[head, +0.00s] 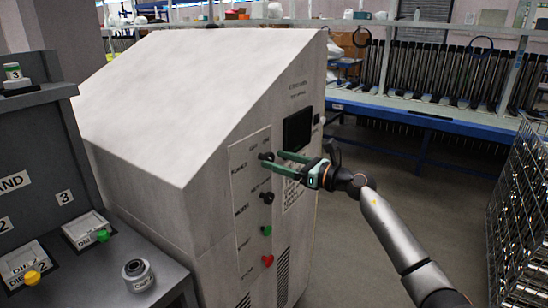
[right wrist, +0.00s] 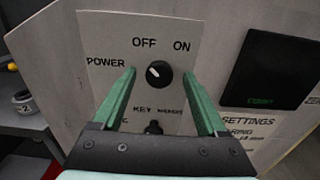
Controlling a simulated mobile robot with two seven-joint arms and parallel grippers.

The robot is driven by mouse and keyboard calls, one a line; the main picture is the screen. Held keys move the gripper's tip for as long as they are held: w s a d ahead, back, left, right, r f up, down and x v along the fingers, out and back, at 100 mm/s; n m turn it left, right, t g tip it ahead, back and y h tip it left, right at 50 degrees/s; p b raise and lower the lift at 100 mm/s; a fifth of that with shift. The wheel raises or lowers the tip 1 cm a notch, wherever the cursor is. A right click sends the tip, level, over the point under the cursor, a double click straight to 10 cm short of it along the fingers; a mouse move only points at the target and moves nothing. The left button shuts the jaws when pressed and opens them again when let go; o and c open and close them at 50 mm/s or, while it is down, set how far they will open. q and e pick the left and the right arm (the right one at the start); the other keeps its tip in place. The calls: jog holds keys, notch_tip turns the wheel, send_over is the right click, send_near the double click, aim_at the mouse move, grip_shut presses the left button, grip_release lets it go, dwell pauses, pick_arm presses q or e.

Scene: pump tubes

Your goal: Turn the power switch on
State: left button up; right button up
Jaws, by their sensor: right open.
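The power switch is a round black knob (right wrist: 158,74) on a pale panel, with POWER to its left and OFF and ON above it. Its white mark points up and left, toward OFF. It also shows in the head view (head: 266,156), near the top of the panel on the grey cabinet (head: 190,110). My right gripper (right wrist: 161,85) has green fingers, open, one on each side of the knob in the picture. In the head view my right gripper (head: 280,158) reaches the panel from the right. Whether the fingers touch the knob I cannot tell. My left gripper is not in view.
Below the knob are a black key switch (head: 267,197), a green button (head: 266,230) and a red button (head: 268,260). A dark screen (head: 298,129) is to the right. A workbench (head: 150,285) stands left, and a wire cage (head: 520,220) stands right. The floor between is clear.

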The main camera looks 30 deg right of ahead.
jog(key=shift+x, duration=0.85)
grip_shut()
